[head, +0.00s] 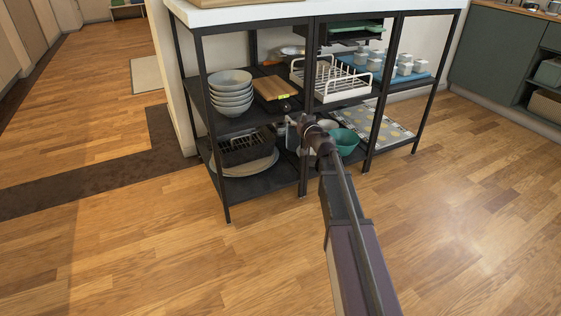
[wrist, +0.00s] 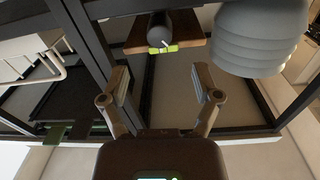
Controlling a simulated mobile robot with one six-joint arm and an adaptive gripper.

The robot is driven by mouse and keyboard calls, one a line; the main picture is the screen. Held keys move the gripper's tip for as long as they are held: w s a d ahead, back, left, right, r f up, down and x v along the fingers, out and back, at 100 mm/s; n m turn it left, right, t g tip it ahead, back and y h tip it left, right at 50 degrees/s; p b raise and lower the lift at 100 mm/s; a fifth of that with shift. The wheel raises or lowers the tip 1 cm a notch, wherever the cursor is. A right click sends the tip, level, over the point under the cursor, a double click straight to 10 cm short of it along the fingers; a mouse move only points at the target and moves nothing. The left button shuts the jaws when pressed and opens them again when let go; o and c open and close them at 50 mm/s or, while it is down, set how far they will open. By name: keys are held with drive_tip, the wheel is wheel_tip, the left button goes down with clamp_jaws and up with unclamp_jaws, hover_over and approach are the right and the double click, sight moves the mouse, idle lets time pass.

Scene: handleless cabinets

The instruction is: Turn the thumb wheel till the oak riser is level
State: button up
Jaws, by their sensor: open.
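The oak riser (head: 272,88) is a brown wooden block on the middle shelf of the black rack, between white bowls and a white dish rack. It also shows in the wrist view (wrist: 195,46), which looks upside down. A yellow-green strip (wrist: 163,49), seemingly a level vial, is on its front edge; its bubble is too small to read. A dark round knob (wrist: 160,26), likely the thumb wheel, sits by the strip. I cannot tell whether the riser is level. My gripper (wrist: 160,82) is open and empty, facing the knob and strip, apart from them.
Stacked bowls (head: 231,92) stand close left of the riser; the white dish rack (head: 330,79) is to the right. A black rack post (head: 305,150) rises near my gripper. Below are a black basket (head: 245,147) and a teal bowl (head: 344,140). The floor in front is clear.

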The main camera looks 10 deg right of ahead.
drive_tip(key=s+a+f+n+g+p, duration=0.1)
drive_tip(key=s+a+g+p, duration=0.3)
drive_tip(key=s, duration=0.6)
drive_tip(key=s+a+f+n+g+y+p, duration=0.1)
drive_tip(key=s+a+g+p, duration=0.3)
drive_tip(key=s, duration=0.7)
drive_tip(key=shift+a+f+g+y+p, duration=0.15)
drive_tip(key=shift+a+g+y+p, duration=0.2)
drive_tip(key=shift+g+p, duration=1.1)
drive_tip(key=shift+s, duration=0.1)
